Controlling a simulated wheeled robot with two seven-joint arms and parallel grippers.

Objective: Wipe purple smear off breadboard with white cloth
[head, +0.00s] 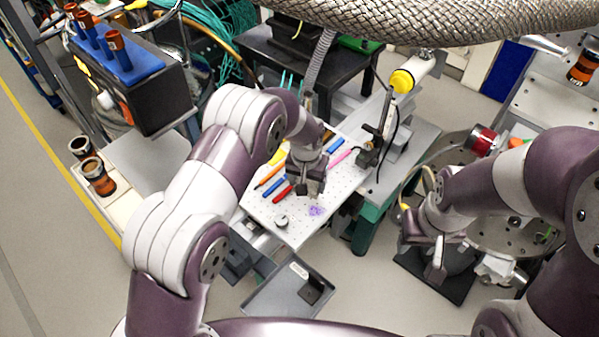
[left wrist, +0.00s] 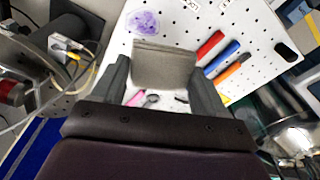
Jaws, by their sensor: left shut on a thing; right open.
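The white perforated breadboard (head: 297,233) has a purple smear (head: 316,211) near its front right. In the left wrist view the smear (left wrist: 143,22) lies just beyond the cloth, on the board (left wrist: 180,38). My left gripper (head: 309,188) is over the board, just behind the smear. Its fingers (left wrist: 163,85) are shut on the folded cloth (left wrist: 163,63), which looks greyish there. I cannot tell whether the cloth touches the board. The gripper hides part of the board. My right gripper (head: 424,252) is open and empty, off to the right of the board.
Red (head: 283,194), blue (head: 273,185) and orange (head: 268,175) pens lie left of my left gripper; a pink one (head: 342,156) lies behind. A small round metal part (head: 281,221) sits near the front. A post stands at the board's right. A grey tray (head: 262,293) is below.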

